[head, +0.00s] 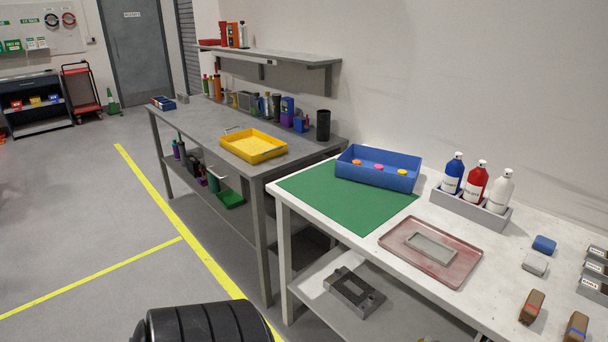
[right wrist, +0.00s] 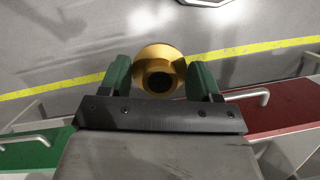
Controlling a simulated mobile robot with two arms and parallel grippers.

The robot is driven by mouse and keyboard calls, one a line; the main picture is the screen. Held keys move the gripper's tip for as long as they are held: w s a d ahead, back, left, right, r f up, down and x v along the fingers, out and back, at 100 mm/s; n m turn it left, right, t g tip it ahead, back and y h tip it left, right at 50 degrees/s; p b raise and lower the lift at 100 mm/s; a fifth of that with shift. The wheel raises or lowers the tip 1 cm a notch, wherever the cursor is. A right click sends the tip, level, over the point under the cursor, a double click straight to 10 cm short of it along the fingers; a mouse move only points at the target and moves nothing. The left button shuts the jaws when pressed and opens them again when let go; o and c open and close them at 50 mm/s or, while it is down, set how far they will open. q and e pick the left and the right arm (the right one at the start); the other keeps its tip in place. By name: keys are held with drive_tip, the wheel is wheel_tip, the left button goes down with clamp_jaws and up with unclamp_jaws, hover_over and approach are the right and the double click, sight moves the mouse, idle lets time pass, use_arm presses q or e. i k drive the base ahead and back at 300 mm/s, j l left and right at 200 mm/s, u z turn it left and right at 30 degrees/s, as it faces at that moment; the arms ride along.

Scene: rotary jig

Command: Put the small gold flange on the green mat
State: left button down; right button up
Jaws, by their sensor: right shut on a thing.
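The small gold flange (right wrist: 160,76) is between the green fingers of my right gripper (right wrist: 160,84) in the right wrist view. The gripper is shut on it. The flange's round rim and dark central hole face the camera, with grey floor and a yellow line behind it. The green mat (head: 345,200) lies flat and bare on the white table in the head view, in front of the blue bin. The right gripper and flange do not show in the head view. My left gripper is in neither view.
A blue bin (head: 372,178) holding small coloured pieces stands at the mat's back edge. A reddish tray (head: 400,243) lies right of the mat. A grey bottle holder (head: 465,212) stands further back right. A yellow tray (head: 243,152) sits on the grey bench (head: 195,130).

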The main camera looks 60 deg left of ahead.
sight(332, 196)
drive_tip(key=j+u, duration=0.4)
drive_tip(key=j, duration=2.55)
drive_tip(key=i, duration=0.1)
